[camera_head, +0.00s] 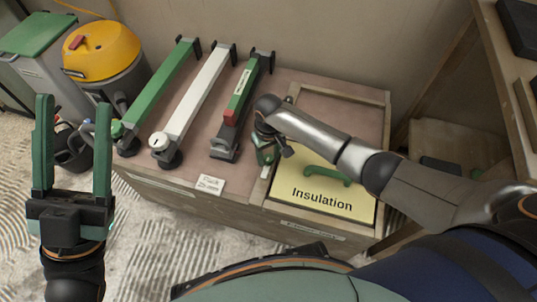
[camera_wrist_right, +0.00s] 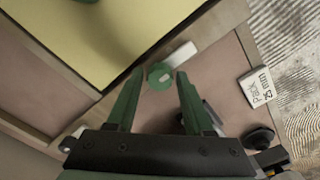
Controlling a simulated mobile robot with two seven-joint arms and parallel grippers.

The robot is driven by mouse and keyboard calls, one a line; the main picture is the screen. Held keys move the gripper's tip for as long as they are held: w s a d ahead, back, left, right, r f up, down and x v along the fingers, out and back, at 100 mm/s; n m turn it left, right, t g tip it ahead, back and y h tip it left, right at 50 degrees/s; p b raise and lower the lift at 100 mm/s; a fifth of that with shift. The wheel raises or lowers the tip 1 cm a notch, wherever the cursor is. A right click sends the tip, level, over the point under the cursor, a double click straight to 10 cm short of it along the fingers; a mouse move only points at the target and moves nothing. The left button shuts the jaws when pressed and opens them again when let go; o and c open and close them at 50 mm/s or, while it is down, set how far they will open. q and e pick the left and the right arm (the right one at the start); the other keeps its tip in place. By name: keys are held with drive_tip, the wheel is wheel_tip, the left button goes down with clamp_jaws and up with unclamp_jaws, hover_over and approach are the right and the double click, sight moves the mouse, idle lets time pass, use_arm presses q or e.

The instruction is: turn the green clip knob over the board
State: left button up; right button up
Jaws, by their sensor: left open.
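The yellow board marked "Insulation" (camera_head: 322,200) lies in a wooden frame on a box top, with a green handle (camera_head: 328,175) on it. In the right wrist view, the round green clip knob (camera_wrist_right: 160,76) sits on the frame strip beside the yellow board (camera_wrist_right: 85,35). Its white bar (camera_wrist_right: 180,54) points along the strip, not over the board. My right gripper (camera_wrist_right: 157,84) is open, its fingertips on either side of the knob; contact is unclear. In the head view, my right gripper (camera_head: 265,153) largely hides the knob. My left gripper (camera_head: 73,100) is open and empty at the left.
Green (camera_head: 160,85), white (camera_head: 195,100) and dark green-and-red (camera_head: 237,110) long tools lie left of the frame. A small white card (camera_head: 210,184) lies near the box's front edge. A yellow-topped vacuum (camera_head: 100,55) and grey bin (camera_head: 40,60) stand at the left. Wooden shelving (camera_head: 505,75) is at the right.

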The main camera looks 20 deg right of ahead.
clamp_jaws()
